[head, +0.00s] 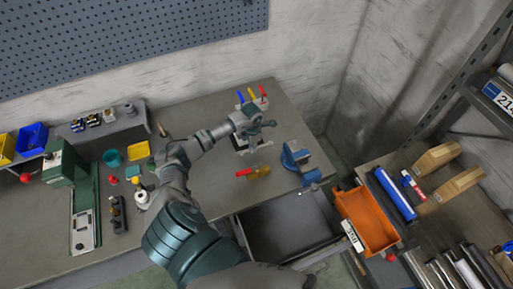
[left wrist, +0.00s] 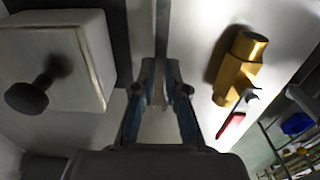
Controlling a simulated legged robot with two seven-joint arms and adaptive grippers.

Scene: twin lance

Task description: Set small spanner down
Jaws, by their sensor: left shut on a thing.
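My left gripper (head: 254,132) is over the right part of the workbench, in front of the screwdriver stand. In the left wrist view its fingers (left wrist: 161,88) are closed together on a thin grey strip (left wrist: 162,45), which looks like the small spanner. In the head view a pale grey piece (head: 260,147) shows just below the gripper, likely the spanner's end. Most of it is hidden by the fingers, and I cannot tell whether it touches the bench. My right gripper is not in view.
A blue vise (head: 300,166) stands to the right. Screwdrivers (head: 252,96) stand behind. An open drawer (head: 290,235) is below the front edge. An orange bin (head: 368,220) is farther right.

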